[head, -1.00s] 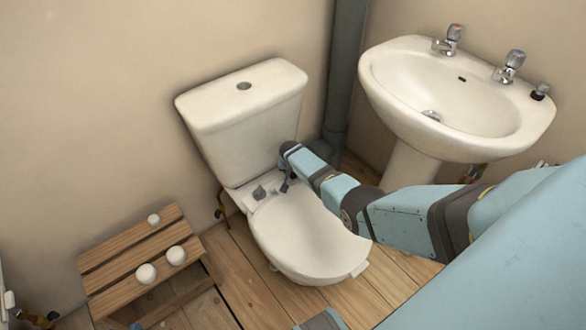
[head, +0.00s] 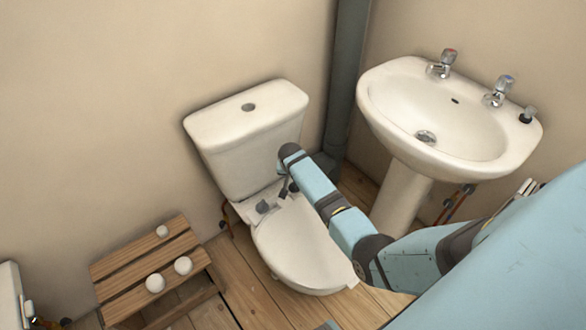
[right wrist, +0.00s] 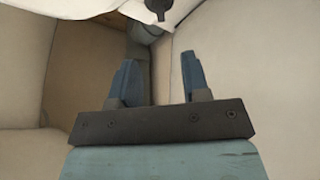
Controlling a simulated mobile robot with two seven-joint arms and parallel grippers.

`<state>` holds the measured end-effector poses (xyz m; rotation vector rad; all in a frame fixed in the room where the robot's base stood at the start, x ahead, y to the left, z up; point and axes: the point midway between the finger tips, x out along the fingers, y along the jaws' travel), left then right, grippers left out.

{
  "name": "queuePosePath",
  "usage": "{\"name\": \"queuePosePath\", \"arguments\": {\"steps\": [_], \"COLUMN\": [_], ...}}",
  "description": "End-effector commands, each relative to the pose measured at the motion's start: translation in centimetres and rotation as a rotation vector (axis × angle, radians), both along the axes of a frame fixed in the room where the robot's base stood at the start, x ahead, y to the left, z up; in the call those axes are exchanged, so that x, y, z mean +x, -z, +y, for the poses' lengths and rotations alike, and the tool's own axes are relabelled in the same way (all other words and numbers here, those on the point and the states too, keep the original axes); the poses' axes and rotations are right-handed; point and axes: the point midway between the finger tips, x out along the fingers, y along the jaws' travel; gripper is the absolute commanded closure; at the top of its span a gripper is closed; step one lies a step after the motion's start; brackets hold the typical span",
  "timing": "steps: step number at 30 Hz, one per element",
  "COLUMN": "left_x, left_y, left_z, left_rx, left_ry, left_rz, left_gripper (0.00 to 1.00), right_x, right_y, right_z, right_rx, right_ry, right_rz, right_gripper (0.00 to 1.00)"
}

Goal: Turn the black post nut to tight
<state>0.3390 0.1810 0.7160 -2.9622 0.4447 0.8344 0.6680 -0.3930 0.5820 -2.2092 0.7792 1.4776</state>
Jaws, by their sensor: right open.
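The black post nut (right wrist: 158,8) shows at the top edge of the right wrist view, hanging below a white edge; its top is cut off. My right gripper (right wrist: 160,58) is open and empty, its two blue fingers pointing toward the nut with a gap between them. The nut appears beyond the fingertips, roughly in line with the gap and not between them. I cannot make out the nut there. My left gripper is not in view.
A wooden slatted stool (head: 150,262) with three white balls stands left of the toilet. A white sink (head: 440,115) on a pedestal stands right. A grey pipe (head: 347,80) runs down the wall behind. The cistern (head: 250,125) stands close to my right arm.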

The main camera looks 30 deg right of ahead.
Motion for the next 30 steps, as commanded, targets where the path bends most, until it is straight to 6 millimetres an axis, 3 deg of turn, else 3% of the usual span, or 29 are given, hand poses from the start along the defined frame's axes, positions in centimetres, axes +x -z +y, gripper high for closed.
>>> {"name": "queuePosePath", "arguments": {"steps": [10, 14, 24, 30], "left_x": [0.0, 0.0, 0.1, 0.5], "left_y": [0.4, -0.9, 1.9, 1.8], "left_z": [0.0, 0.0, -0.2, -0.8], "left_rx": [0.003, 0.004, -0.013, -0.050], "left_ry": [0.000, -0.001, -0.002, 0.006], "left_rz": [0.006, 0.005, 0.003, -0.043], "left_gripper": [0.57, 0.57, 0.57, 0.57], "right_x": [-0.1, 0.0, 0.5, 1.3], "right_y": [-0.3, -0.9, 2.0, 4.5], "right_z": [0.1, 0.1, -0.4, -1.1], "right_rx": [0.000, 0.003, -0.001, -0.002], "right_ry": [0.000, -0.003, -0.008, -0.007], "right_rz": [0.000, -0.001, -0.002, -0.003], "right_gripper": [0.57, 0.57, 0.57, 0.57]}}
